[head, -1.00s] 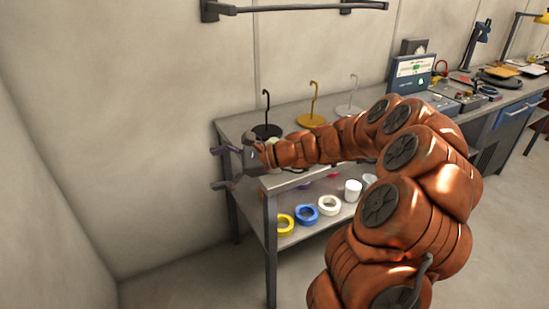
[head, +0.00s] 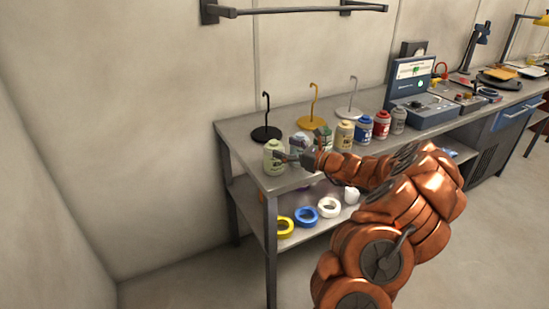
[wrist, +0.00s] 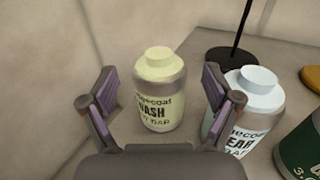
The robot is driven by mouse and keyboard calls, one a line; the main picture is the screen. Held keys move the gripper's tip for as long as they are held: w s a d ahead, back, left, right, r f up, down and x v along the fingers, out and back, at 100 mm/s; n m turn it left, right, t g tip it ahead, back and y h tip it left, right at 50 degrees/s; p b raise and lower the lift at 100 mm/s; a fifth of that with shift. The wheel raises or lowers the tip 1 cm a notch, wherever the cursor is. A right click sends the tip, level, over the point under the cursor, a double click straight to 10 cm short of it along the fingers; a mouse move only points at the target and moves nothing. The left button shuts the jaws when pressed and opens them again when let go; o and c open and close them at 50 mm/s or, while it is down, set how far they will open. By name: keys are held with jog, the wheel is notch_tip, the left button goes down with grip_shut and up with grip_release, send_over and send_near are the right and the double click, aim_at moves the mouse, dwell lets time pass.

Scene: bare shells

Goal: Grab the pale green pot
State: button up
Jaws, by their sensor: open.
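The pale green pot (head: 274,157) stands upright near the left end of the bench top, the leftmost in a row of pots. My gripper (head: 284,150) is close to it, on its right side in the head view. In the wrist view the pot (wrist: 160,92) has a pale lid and a dark printed label. It stands ahead of the two open fingers of my gripper (wrist: 160,100), roughly centred between them. The gripper is empty. I cannot tell whether a finger touches the pot.
A pale blue-white pot (wrist: 247,105) stands close to the right finger, and a dark green pot (wrist: 302,142) is beyond it. A black hook stand (head: 266,130) is behind the pale green pot. Several pots, including a cream one (head: 344,136), continue the row. Tape rolls (head: 306,216) lie on the lower shelf.

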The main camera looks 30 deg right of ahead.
aim_at(278, 145)
jog(key=shift+p+x, duration=0.4)
jog(key=shift+x, duration=1.95)
jog(key=shift+c, duration=0.2)
grip_shut()
